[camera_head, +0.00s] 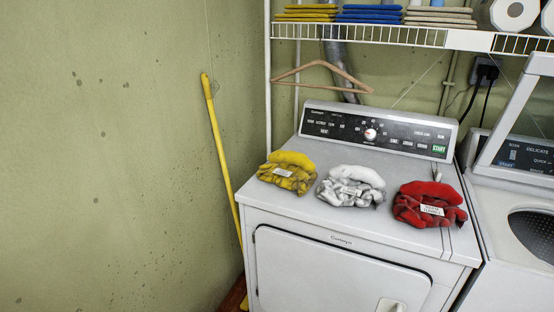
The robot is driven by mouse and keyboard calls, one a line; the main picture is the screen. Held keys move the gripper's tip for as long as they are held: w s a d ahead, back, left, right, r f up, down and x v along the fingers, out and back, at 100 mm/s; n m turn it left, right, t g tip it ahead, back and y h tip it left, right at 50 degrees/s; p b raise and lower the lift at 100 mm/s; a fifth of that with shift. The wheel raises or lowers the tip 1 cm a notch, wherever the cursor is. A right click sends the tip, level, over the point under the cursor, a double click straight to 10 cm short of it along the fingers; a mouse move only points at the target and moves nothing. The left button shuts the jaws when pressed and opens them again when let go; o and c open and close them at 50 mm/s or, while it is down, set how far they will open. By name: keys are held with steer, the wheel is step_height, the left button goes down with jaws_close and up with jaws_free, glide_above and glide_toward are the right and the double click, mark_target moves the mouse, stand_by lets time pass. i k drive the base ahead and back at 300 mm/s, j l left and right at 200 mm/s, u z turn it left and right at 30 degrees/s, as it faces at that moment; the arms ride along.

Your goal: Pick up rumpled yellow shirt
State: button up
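The rumpled yellow shirt (288,173) lies in a heap on the left front part of the dryer top (305,150). A pale tag shows on its front. A rumpled white shirt (351,186) lies just right of it, with a narrow space between them. A rumpled red shirt (429,204) with a white label lies farther right. My gripper is not in this view.
A wire shelf (385,35) with folded cloths and paper rolls is above the dryer, with a wooden hanger (322,66) below it. A yellow pole (220,150) leans on the wall at left. An open-lidded washer (500,210) stands at right.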

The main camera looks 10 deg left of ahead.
mark_target(293, 171)
steer(key=j+z, duration=0.3)
steer(key=j, duration=1.55)
